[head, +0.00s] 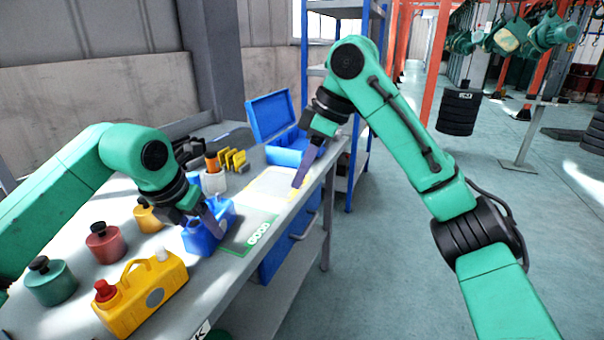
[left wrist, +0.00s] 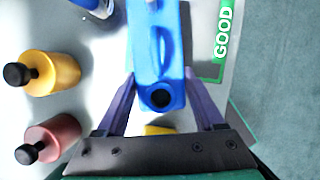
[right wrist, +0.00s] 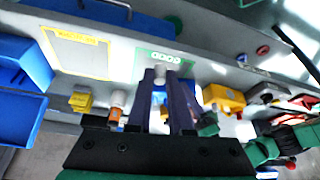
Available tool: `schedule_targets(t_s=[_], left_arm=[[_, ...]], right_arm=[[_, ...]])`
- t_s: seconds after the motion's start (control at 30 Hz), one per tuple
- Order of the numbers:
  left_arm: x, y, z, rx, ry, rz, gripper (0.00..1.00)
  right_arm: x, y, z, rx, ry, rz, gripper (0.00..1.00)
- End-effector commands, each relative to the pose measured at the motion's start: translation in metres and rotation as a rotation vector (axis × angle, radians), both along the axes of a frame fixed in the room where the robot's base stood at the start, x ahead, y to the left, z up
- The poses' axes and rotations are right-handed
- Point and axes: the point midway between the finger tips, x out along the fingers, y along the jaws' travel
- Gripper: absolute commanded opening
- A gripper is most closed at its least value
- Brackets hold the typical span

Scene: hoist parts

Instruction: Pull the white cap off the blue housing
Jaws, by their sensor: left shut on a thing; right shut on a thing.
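The blue housing (head: 197,238) is a jug-like body on the table, beside the green-edged GOOD mat. My left gripper (head: 216,228) is shut on it; in the left wrist view the fingers (left wrist: 160,76) flank the housing (left wrist: 170,60), and a dark open hole shows in its near end. My right gripper (head: 298,183) is shut, in the air above the table, to the right of and apart from the housing. In the right wrist view the white cap (right wrist: 160,72) sits between its fingertips, with the blue housing seen beyond. The head view does not clearly show the cap.
A yellow jug (head: 150,298) with a red cap stands at the front. Green, red and yellow pots (head: 104,243) with black knobs stand to the left. An open blue toolbox (head: 274,117) is at the back. The GOOD mat (head: 236,246) has bare room.

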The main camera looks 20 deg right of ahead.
Motion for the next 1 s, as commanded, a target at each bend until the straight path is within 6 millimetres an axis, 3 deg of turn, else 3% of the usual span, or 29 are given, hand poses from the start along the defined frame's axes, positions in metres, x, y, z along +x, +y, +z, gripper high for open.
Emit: schedule_targets(t_s=[0.1, 0.13, 0.2, 0.43, 0.53, 0.8, 1.0], left_arm=[[-0.001, 0.002, -0.006, 0.009, 0.012, 0.003, 0.0], [-0.001, 0.002, -0.006, 0.01, 0.013, 0.003, 0.77], [-0.001, 0.002, -0.006, 0.009, 0.012, 0.003, 1.0], [-0.001, 0.001, -0.004, 0.007, 0.008, 0.002, 1.0], [-0.003, 0.003, 0.006, 0.005, 0.004, 0.002, 1.0], [-0.024, 0.018, 0.07, 0.004, 0.005, 0.004, 1.0], [-0.035, 0.026, 0.102, 0.005, 0.008, 0.003, 1.0]], right_arm=[[0.0, 0.0, -0.001, 0.0, 0.0, 0.0, 0.0], [0.0, 0.0, -0.001, 0.0, 0.0, 0.0, 0.0], [0.0, 0.0, -0.001, 0.0, 0.0, 0.0, 0.0], [0.0, 0.0, -0.001, 0.0, 0.0, 0.0, 0.0], [0.0, 0.0, 0.0, 0.0, 0.0, 0.0, 0.0], [0.0, 0.0, 0.0, 0.0, 0.0, 0.0, 0.0], [0.0, 0.0, 0.0, 0.0, 0.0, 0.0, 0.0]])
